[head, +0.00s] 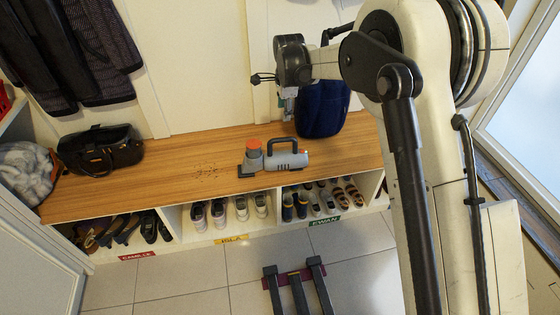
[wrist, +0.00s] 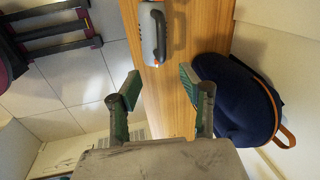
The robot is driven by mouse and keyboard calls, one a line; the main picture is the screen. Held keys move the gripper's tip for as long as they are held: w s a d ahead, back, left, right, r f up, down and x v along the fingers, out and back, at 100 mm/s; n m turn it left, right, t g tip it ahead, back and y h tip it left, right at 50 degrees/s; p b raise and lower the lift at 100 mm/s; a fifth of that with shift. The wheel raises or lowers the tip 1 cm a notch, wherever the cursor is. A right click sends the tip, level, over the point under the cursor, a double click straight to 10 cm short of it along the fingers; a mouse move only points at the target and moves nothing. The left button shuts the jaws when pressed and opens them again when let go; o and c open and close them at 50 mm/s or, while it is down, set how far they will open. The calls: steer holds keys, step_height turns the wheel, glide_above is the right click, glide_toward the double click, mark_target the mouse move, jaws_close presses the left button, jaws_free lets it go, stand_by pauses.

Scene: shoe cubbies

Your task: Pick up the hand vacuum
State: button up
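The hand vacuum (head: 286,160) lies on the wooden bench top, right of the middle in the head view. It is grey with a dark handle and an orange-red part at its left. Part of it also shows at the top of the wrist view (wrist: 153,38), cut off by the frame edge. My gripper (wrist: 160,85) has its two fingers spread apart with nothing between them. In the head view my gripper (head: 288,108) hangs above the rear of the bench, behind the vacuum in the picture and apart from it.
A navy backpack (head: 322,110) stands against the wall, close beside my gripper. A black bag (head: 100,152) sits at the bench's left. Dark crumbs (head: 207,171) lie left of the vacuum. Shoe cubbies (head: 238,236) are below.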

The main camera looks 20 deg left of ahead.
steer(key=m, duration=0.1)
glide_toward(274, 139)
steer(key=x, duration=0.2)
steer(key=b+x, duration=0.1)
steer(key=x, duration=0.3)
steer(key=shift+w+d+b, duration=0.2)
steer(key=shift+d+b, duration=0.05)
steer(key=shift+b, duration=0.15)
steer(key=shift+s+b+x, duration=0.2)
steer(key=shift+b+x, duration=0.6)
steer(key=shift+x, duration=1.85)
steer(key=shift+a, duration=0.2)
jaws_close()
